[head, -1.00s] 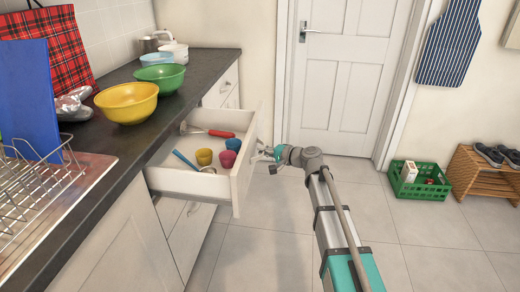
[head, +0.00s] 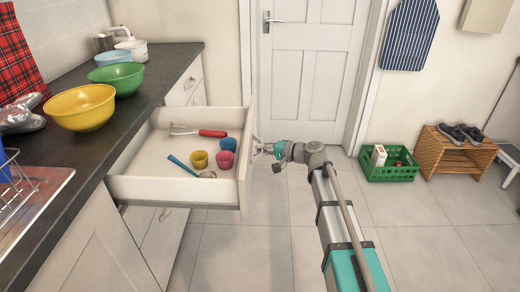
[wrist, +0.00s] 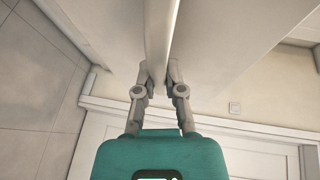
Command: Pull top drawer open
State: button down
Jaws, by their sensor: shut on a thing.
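The top drawer (head: 150,190) is white and stands pulled well out from under the dark counter. Its front panel (head: 246,160) faces right, toward my arm. My gripper (head: 258,149) is at the outer side of that front. In the wrist view my gripper (wrist: 158,78) has its two fingers closed around a pale bar (wrist: 160,35), which looks like the drawer's handle. In the drawer lie a whisk with a red handle (head: 212,133), a blue-handled ladle (head: 183,165), a yellow cup (head: 198,160), a pink cup (head: 224,160) and a blue cup (head: 228,144).
Yellow (head: 82,108) and green (head: 118,78) bowls stand on the counter (head: 105,140). A white door (head: 308,70) is behind my gripper. A green crate (head: 388,168) and a shoe rack (head: 452,155) stand at right. The tiled floor (head: 260,250) below the drawer is clear.

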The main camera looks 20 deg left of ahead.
jog(key=shift+w+a, duration=0.15)
jog(key=shift+w, duration=0.15)
jog(key=c, duration=0.8)
grip_release()
jog(key=shift+o, duration=0.4)
jog(key=shift+s+a, duration=0.1)
jog(key=shift+s, duration=0.05)
